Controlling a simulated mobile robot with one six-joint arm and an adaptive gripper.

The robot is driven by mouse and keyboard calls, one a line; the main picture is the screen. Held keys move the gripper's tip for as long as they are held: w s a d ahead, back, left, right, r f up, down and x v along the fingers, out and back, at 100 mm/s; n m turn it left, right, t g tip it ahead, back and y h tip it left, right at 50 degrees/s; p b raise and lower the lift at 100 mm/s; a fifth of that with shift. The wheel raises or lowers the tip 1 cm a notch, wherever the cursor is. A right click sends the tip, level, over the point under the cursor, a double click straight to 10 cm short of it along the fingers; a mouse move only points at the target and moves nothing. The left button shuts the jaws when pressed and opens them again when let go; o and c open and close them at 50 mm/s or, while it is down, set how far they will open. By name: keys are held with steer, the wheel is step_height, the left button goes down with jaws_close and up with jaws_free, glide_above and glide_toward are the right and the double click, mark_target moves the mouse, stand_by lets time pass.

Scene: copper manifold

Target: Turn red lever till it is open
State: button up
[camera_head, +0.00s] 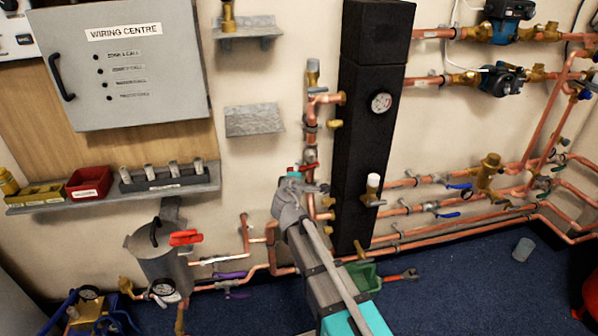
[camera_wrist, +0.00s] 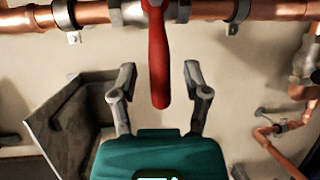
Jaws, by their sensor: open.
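The red lever (camera_wrist: 158,55) sits on a valve in a copper pipe and shows large in the wrist view, standing across the pipe. In the head view only a small bit of the red lever (camera_head: 311,168) shows on the upright pipe beside the black column; my gripper and arm partly hide the rest. My gripper (camera_wrist: 160,72) is open, with one finger on each side of the lever's free end in the wrist view. A gap shows on both sides, and neither finger appears to touch the lever. My gripper (camera_head: 297,184) also shows in the head view, close to the valve.
A tall black column (camera_head: 366,120) with a gauge stands just right of the valve. A grey wall bracket (camera_head: 254,120) is up and left. A grey canister (camera_head: 162,262) with another red handle (camera_head: 186,238) is lower left. Copper pipes (camera_head: 270,268) run below.

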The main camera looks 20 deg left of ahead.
steer(key=shift+w+a+f, duration=0.1)
steer(key=shift+w, duration=0.6)
jaws_close()
